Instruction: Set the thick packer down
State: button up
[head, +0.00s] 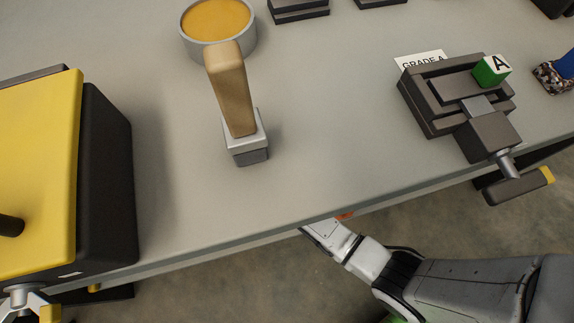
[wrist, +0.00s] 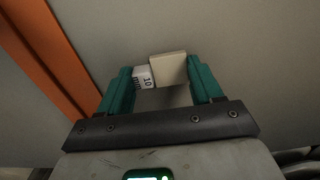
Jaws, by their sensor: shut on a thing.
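In the wrist view my gripper (wrist: 159,72) has its two teal fingers around a pale block, which I take as the thick packer (wrist: 169,69). The packer shows a plain cream face towards the right finger. Whether the two parts are one piece is hard to tell. A plain grey surface fills the view beyond the fingers; the gap to it cannot be judged. In the head view my arm reaches to the table's front edge, and the gripper and packer are hidden there.
An orange strip (wrist: 50,55) runs along the left in the wrist view. On the grey table (head: 330,130) stand a wooden-handled stamp (head: 231,90), a round tin (head: 218,22), a yellow-and-black box (head: 40,170) and a dark vise (head: 440,95) with a green A cube (head: 491,71). The table's middle is clear.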

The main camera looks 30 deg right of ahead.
jog(key=shift+f, duration=0.2)
jog(key=o, duration=1.1)
jog(key=shift+r, duration=0.1)
notch_tip(320, 180, up, 12)
jog(key=p, duration=0.5)
jog(key=shift+r+p, duration=0.15)
jog(key=shift+p, duration=0.2)
jog(key=s+d+r+n, duration=0.1)
jog(key=s+d+r, duration=0.2)
jog(key=s, duration=0.2)
jog(key=s+d+r+n, duration=0.1)
jog(key=s+d+r, duration=0.2)
jog(key=s+d, duration=0.1)
jog(key=s+d+r+n+t, duration=0.1)
jog(key=s+d+r, duration=0.2)
jog(key=s, duration=0.3)
jog(key=shift+s+d+r, duration=0.25)
jog(key=shift+s+r, duration=0.1)
jog(key=shift+r, duration=0.2)
